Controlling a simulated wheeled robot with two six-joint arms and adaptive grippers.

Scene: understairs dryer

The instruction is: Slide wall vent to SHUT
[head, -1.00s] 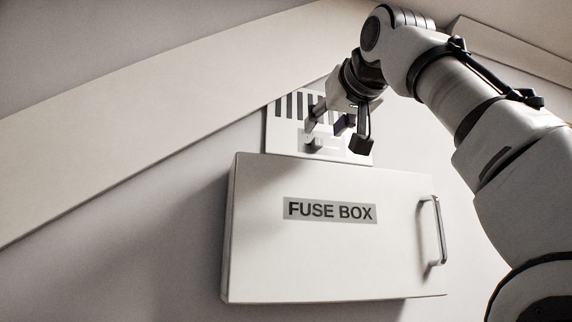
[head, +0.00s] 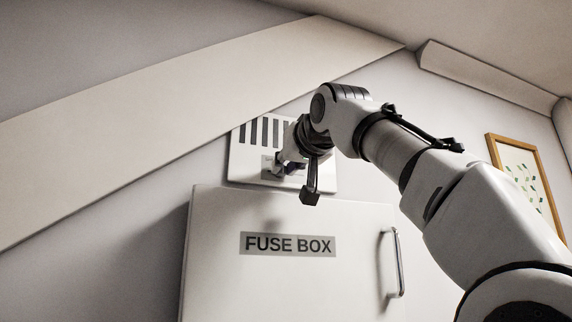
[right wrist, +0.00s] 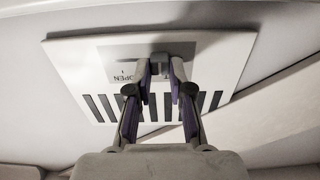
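The wall vent is a white plate (head: 240,165) with dark vertical slots, mounted above the fuse box. In the right wrist view the vent plate (right wrist: 75,55) appears upside down, with the word OPEN readable left of a small grey slider tab (right wrist: 158,65). My right gripper (head: 285,163) is at the lower middle of the vent. In the right wrist view my right gripper (right wrist: 158,72) has its fingers apart, one on each side of the tab, with narrow gaps seeming to remain. The fingers hide part of the label strip. My left gripper is not in view.
A white fuse box (head: 215,280) with a metal handle (head: 398,262) sticks out from the wall just below the vent. A sloping beam (head: 130,105) runs close above the vent. A framed picture (head: 491,150) hangs at the right.

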